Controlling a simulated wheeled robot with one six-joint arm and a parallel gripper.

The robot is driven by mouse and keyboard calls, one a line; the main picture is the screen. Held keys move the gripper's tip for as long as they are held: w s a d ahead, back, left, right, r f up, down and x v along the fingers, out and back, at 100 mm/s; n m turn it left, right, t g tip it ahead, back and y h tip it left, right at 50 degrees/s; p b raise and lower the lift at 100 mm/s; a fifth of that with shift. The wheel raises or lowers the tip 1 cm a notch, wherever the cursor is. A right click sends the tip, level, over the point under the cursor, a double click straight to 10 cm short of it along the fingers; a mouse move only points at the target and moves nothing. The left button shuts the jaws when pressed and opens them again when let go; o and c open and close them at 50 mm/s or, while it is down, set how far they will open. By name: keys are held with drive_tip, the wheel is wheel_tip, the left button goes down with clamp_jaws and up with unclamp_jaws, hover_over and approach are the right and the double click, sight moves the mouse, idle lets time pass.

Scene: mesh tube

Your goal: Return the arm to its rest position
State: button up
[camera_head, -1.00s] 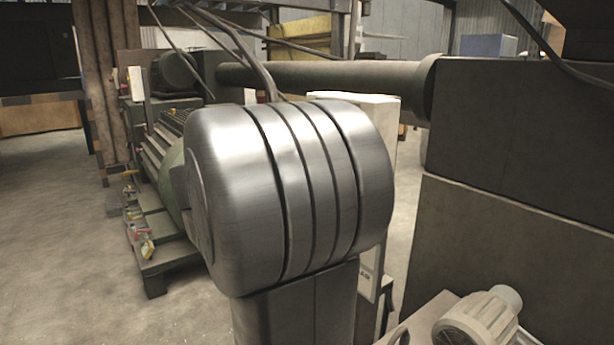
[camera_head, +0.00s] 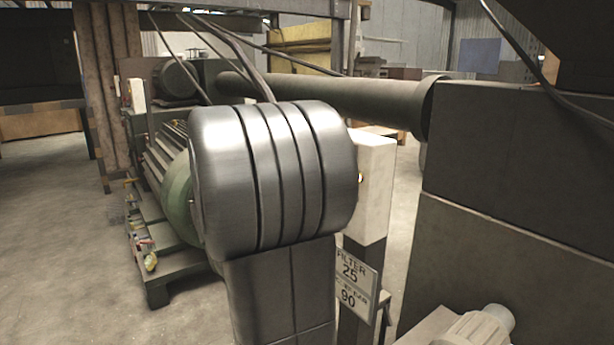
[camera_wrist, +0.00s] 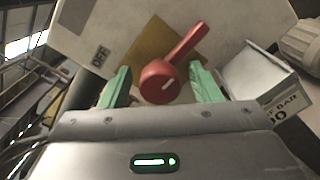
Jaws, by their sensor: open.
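My gripper (camera_wrist: 161,86) shows in the wrist view with two green fingers spread apart, so it is open. A red rotary handle (camera_wrist: 175,68) is between and just beyond the fingers, with a gap on each side. It sits on a pale panel with a brownish square plate behind it and an "OFF" label (camera_wrist: 101,56) to the left. In the head view my large grey arm joint fills the middle, and my gripper and the red handle cannot be made out there.
A white-topped post (camera_head: 372,185) with a "FILTER 25" sign (camera_head: 355,285) stands just right of my arm. A large dark block (camera_head: 520,190) fills the right side. A thick pipe (camera_head: 330,97) runs behind. Green machinery (camera_head: 178,195) stands left. Open floor (camera_head: 60,250) lies further left.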

drive_tip(key=n+p, duration=0.2)
drive_tip(key=shift+r+p, duration=0.15)
drive_tip(key=shift+p, duration=0.15)
drive_tip(key=shift+n, duration=0.5)
